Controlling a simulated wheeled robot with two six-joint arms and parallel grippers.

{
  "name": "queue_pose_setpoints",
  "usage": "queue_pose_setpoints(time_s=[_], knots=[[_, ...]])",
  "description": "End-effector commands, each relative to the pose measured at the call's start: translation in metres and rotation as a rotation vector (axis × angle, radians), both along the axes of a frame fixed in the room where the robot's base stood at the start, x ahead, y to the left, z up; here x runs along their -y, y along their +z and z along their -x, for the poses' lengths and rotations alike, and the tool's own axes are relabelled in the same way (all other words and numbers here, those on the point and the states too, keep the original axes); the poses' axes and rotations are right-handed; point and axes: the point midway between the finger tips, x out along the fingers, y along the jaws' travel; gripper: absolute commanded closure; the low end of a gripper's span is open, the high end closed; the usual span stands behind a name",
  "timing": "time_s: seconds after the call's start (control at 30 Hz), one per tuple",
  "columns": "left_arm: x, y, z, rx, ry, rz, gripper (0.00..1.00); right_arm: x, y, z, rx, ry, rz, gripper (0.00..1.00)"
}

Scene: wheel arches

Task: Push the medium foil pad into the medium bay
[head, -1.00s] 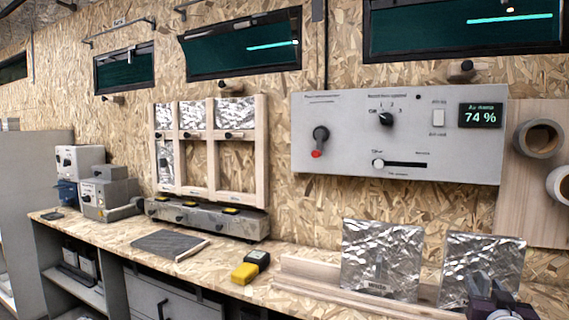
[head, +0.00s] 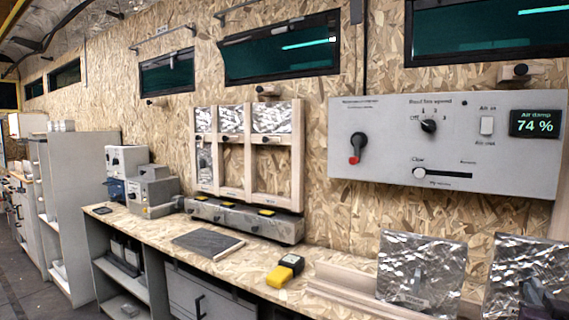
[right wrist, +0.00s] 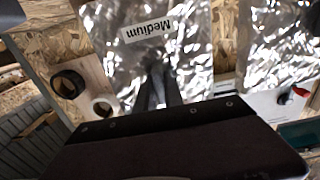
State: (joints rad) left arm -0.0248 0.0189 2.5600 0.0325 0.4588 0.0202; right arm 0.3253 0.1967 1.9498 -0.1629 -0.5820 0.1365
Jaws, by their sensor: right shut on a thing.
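The medium foil pad (right wrist: 195,50) fills the middle of the right wrist view, with its "Medium" label upside down. My right gripper (right wrist: 158,88) is shut on it at the pad's face. In the head view the held pad (head: 508,258) is at the lower right, partly cut off, with my right gripper (head: 537,300) in front. The bay labels are unreadable. My left gripper is out of view.
Another foil pad (head: 425,262) stands in a wooden rack (head: 335,284), left of the held one. A yellow-black tool (head: 285,271) and a dark mat (head: 208,244) lie on the bench. A grey control panel (head: 450,145) is on the wall above.

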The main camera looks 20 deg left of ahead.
Motion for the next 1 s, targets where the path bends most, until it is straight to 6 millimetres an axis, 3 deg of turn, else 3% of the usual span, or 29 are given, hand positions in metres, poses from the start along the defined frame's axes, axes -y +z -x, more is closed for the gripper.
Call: queue_pose_setpoints(time_s=[0.07,0.27,0.7,1.0], knots=[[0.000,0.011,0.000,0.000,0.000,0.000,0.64,0.000,0.013,0.000,0.001,0.000,0.000,1.00],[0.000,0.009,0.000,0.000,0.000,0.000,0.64,-0.001,0.013,0.002,0.001,0.000,0.000,1.00],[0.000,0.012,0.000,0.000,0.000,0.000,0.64,-0.014,0.039,0.059,0.002,-0.001,0.001,1.00],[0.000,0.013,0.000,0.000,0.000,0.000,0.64,-0.016,0.042,0.068,0.000,0.000,0.000,1.00]])
